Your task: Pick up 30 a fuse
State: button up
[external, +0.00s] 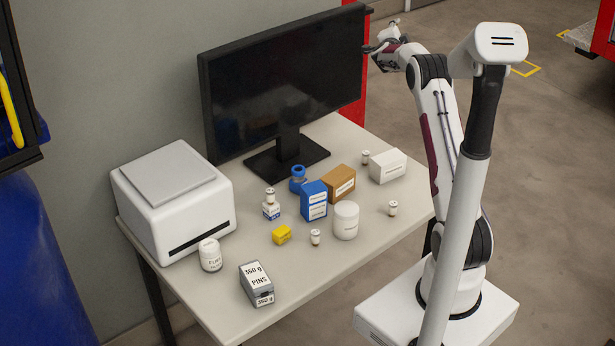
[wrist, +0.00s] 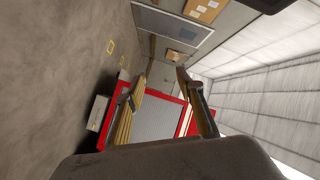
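Several small white cylinders with dark ends look like fuses, but their ratings are too small to read. One fuse-like cylinder (external: 315,238) stands near the yellow box, another (external: 393,208) stands near the table's right edge, and a third (external: 366,157) is by the white box. A similar one (external: 270,195) sits on top of a small white-and-blue box. My gripper (external: 376,48) is raised beside the monitor's upper right corner, far above the table items. In the wrist view its two fingers (wrist: 165,67) are apart with nothing between them.
The front right is clear.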

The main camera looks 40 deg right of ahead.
notch_tip(320, 180, down, 8)
jog(key=w+a+m+g+h, duration=0.2)
jog(key=m+g, duration=0.1)
jog(key=m, duration=0.7)
jog(key=m+g+y, duration=0.3)
jog(key=m+g, duration=0.7)
jog(key=m, duration=1.3)
send_near(360, 155)
jog(key=x, duration=0.4)
jog(key=shift+a+f, duration=0.1)
jog(key=shift+f, duration=0.05)
jog(key=shift+w, duration=0.1)
jog(key=shift+x, duration=2.5)
jog(key=c, duration=1)
